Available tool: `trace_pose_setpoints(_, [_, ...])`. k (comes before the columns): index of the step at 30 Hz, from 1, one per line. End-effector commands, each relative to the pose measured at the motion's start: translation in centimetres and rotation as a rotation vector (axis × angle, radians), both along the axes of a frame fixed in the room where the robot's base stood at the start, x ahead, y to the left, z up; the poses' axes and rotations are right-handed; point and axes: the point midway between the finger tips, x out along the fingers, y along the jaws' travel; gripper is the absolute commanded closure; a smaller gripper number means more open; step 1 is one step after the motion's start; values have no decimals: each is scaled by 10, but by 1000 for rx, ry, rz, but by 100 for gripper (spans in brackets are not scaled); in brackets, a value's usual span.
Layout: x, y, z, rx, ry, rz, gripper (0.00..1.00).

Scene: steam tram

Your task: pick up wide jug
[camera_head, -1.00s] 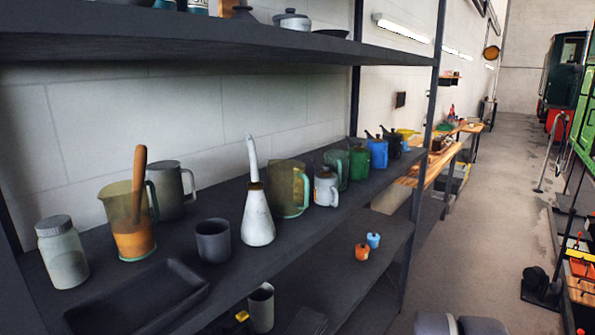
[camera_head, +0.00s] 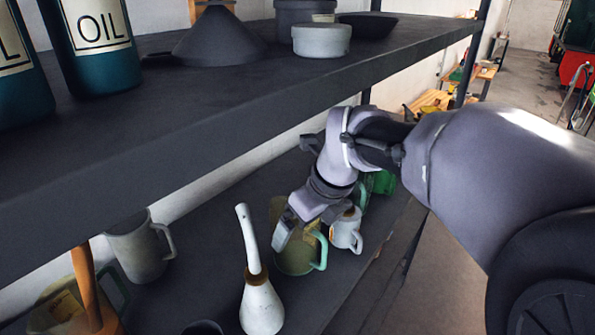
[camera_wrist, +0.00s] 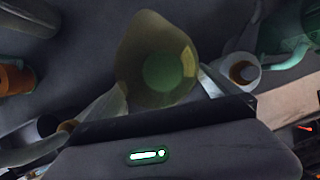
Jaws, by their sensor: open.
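A wide olive, see-through jug (camera_head: 295,260) with a pale green handle stands upright on the dark lower shelf. My gripper (camera_head: 309,224) is open just above it, its fingers pointing down at the jug and partly hiding its rim. In the wrist view I look down into the jug (camera_wrist: 150,35), which sits between the two spread fingers of my gripper (camera_wrist: 165,92). I cannot tell whether the fingers touch it. A similar jug (camera_head: 55,310) with orange in it stands at the lower left, partly hidden by the upper shelf.
A white long-spouted can (camera_head: 262,305) stands close at the jug's left and a small white pot (camera_head: 346,232) close at its right. A grey jug (camera_head: 140,250) stands farther left. The upper shelf (camera_head: 230,105), with oil cans (camera_head: 100,45), overhangs the lower one.

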Motion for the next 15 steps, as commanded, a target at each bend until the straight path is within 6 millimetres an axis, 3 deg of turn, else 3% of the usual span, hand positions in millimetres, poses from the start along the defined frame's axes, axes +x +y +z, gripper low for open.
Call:
trace_pose_setpoints(6, [14, 14, -41, -1, 3, 2, 0])
trace_pose_setpoints(15, [18, 17, -46, -1, 0, 1, 0])
